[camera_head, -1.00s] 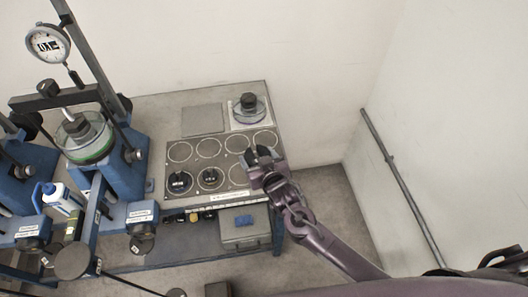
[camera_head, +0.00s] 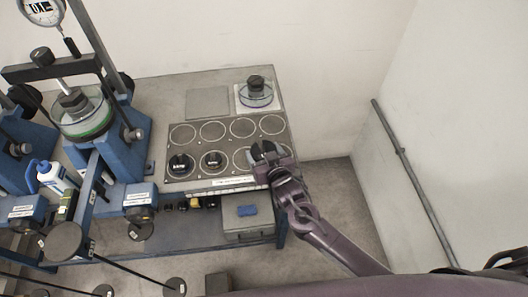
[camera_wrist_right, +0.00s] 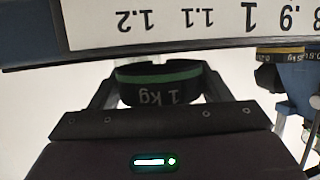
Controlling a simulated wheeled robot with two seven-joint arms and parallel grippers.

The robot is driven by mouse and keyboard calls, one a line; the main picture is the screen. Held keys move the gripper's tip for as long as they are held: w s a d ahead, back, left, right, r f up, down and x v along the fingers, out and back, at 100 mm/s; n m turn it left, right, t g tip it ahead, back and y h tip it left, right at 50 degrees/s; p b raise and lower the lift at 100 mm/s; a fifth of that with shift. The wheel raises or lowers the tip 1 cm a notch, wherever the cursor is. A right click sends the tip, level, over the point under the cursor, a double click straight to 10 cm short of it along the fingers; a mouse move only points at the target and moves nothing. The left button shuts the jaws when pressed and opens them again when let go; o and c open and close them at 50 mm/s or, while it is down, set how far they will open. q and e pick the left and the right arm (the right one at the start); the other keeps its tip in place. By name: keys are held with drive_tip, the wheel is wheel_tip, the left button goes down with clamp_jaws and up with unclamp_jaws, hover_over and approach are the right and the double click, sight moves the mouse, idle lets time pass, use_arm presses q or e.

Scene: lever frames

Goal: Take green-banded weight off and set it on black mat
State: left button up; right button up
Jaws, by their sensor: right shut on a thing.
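My right gripper (camera_head: 264,150) is over the right front part of the dark mat with ringed circles (camera_head: 250,182). It is shut on a black weight with a green band (camera_wrist_right: 160,80), marked 1 kg and upside down in the right wrist view. In the head view the gripper largely hides the weight, and I cannot tell whether the weight touches the mat. Two other black weights (camera_head: 181,164) stand in front-row circles to the left. My left gripper is not in view.
A glass dish with a black knob (camera_head: 256,94) stands behind the mat, beside a bare grey plate (camera_head: 208,102). Blue lever frames (camera_head: 110,170) fill the left. A scale strip (camera_wrist_right: 190,25) crosses the right wrist view. Most back-row circles are empty.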

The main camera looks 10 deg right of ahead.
drive_tip(key=shift+w+f+b, duration=0.1)
drive_tip(key=shift+f+b, duration=0.15)
drive_tip(key=shift+b, duration=0.05)
idle(0.9)
